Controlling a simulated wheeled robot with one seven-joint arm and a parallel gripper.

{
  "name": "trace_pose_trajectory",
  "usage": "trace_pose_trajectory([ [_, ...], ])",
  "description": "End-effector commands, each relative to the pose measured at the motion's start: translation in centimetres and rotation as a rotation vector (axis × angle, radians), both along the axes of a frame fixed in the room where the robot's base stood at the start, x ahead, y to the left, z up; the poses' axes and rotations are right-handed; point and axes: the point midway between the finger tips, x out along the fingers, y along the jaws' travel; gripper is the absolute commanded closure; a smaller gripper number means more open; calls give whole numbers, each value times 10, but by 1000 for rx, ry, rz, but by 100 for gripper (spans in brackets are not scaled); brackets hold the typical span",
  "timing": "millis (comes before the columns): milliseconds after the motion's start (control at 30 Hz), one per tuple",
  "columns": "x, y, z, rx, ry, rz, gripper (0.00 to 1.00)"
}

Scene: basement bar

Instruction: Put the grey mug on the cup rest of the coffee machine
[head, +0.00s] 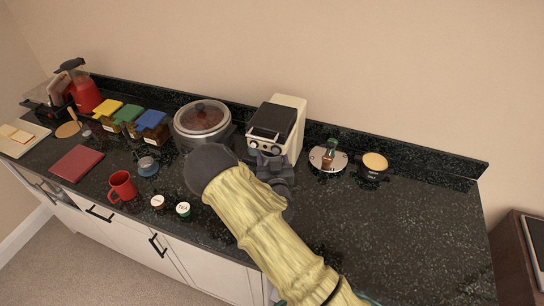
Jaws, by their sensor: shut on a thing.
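The coffee machine (291,108) is a cream box with a black top and round dials on its front, standing against the back wall. Its cup rest is hidden behind my gripper. My gripper (270,164) is right in front of the machine's front face, seen from behind and above. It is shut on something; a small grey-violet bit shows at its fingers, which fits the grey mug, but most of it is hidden. I cannot tell whether it touches the machine.
A round cooker (202,118) stands left of the machine. A tray with a bottle (329,156) and a black pot (374,166) stand right. A red mug (122,186), small blue-grey pot (148,166) and two small jars (183,209) sit left. The right counter (420,230) is clear.

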Motion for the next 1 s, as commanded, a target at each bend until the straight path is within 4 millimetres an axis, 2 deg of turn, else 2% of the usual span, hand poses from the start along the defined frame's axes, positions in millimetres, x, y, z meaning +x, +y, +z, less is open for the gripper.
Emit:
trace_pose_trajectory([
  [100,10,1,1,0,-2,0,67],
  [400,12,1,0,0,-2,0,67],
  [533,19,2,2,0,-3,0,67],
  [833,19,2,-29,-1,0,1,67],
  [1000,19,2,-35,1,-2,0,67],
])
